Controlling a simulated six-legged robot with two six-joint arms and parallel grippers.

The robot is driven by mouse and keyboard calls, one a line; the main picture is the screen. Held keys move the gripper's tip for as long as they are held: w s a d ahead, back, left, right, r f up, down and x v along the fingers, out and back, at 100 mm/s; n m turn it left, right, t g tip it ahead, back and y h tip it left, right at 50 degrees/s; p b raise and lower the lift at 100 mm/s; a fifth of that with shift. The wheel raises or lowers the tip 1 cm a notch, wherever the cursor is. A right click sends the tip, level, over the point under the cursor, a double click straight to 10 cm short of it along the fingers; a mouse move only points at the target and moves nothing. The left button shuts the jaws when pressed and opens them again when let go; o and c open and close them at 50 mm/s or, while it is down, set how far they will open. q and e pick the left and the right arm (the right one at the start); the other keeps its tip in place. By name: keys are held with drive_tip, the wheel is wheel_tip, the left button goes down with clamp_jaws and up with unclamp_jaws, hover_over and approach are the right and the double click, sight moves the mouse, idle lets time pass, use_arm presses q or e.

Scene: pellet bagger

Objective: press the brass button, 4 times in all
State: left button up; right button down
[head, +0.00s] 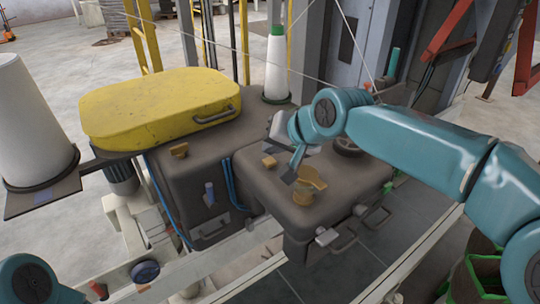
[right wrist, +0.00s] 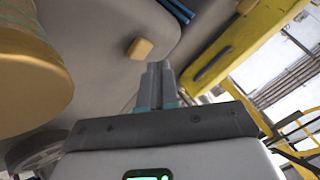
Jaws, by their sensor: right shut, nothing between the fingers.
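Brass-coloured parts stand on the dark brown machine housing (head: 255,185) in the head view. One is a small brass block (head: 268,161); it also shows in the right wrist view (right wrist: 140,48), just beyond the fingertips. The other is a larger brass knob (head: 312,177), close to my gripper; a big round brass part (right wrist: 30,75) fills the left of the wrist view. I cannot tell for certain which is the button. My right gripper (head: 290,177) is shut and empty, its fingers pointing down between them. Contact is not clear. My left gripper is out of view.
A yellow lid (head: 155,105) with a handle lies on the housing at left. A white roll (head: 30,120) stands far left, a white cone (head: 277,65) behind. A dark handwheel (head: 347,146) is behind my right arm.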

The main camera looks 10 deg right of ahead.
sight(273, 162)
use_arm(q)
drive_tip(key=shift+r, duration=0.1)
use_arm(e)
drive_tip(key=shift+r, duration=0.2)
use_arm(q)
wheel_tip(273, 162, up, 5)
drive_tip(key=p, duration=0.5)
use_arm(e)
wheel_tip(273, 162, up, 6)
drive_tip(key=shift+f, duration=0.1)
idle(1.9)
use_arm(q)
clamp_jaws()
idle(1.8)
